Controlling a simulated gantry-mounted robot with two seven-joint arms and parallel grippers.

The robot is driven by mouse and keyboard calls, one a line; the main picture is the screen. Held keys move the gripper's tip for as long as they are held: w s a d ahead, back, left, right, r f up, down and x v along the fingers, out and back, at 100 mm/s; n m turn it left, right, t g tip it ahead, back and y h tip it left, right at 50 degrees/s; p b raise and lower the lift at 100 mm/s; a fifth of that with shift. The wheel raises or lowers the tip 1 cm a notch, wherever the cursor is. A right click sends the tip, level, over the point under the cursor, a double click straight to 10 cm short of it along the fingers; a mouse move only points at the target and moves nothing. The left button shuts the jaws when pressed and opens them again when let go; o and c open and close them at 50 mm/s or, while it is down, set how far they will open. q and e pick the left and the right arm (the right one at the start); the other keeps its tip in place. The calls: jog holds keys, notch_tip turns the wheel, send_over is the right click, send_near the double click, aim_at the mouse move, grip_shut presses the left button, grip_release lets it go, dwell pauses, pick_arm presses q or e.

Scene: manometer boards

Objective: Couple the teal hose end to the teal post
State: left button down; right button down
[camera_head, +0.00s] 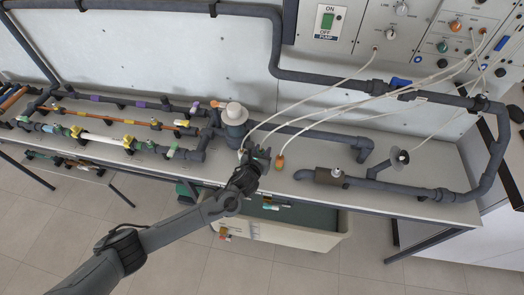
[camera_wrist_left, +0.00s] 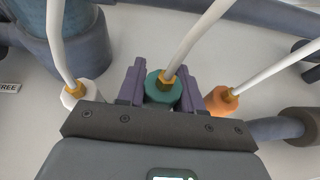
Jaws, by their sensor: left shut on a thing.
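My left gripper (camera_head: 260,158) is over the bench beside the upright grey pipe fitting. In the left wrist view its purple fingers (camera_wrist_left: 162,88) are shut on the teal hose end (camera_wrist_left: 160,94), which has a brass collar and a white hose (camera_wrist_left: 190,42) running up from it. In the head view the gripper mostly hides this hose end. A small teal-green round fitting (camera_head: 442,47) shows on the upper right panel; I cannot tell whether it is the teal post. The held hose end is far from it. My right gripper is not in view.
An orange hose end (camera_head: 280,161) stands close to the gripper's right, and a white hose end (camera_wrist_left: 75,95) close to its left. Grey pipes (camera_head: 420,192) run along the bench. White hoses (camera_head: 330,100) stretch to the panel. Valved pipes (camera_head: 100,142) crowd the left.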

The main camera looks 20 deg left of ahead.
pick_arm(q)
jog(key=shift+f+b, duration=0.4)
jog(key=shift+f, duration=0.3)
jog(key=shift+f, duration=0.55)
jog(key=c, duration=0.7)
grip_release()
jog(key=shift+o, duration=0.2)
jog(key=shift+s+r, duration=0.1)
jog(key=shift+r, duration=0.05)
jog(key=shift+s+r, duration=0.1)
jog(key=shift+s, duration=0.15)
jog(key=p+v, duration=0.2)
jog(key=v, duration=0.7)
jog(key=shift+s+r+p, duration=0.1)
jog(key=shift+s+p, duration=0.25)
jog(key=shift+s, duration=0.15)
jog(key=shift+d, duration=0.1)
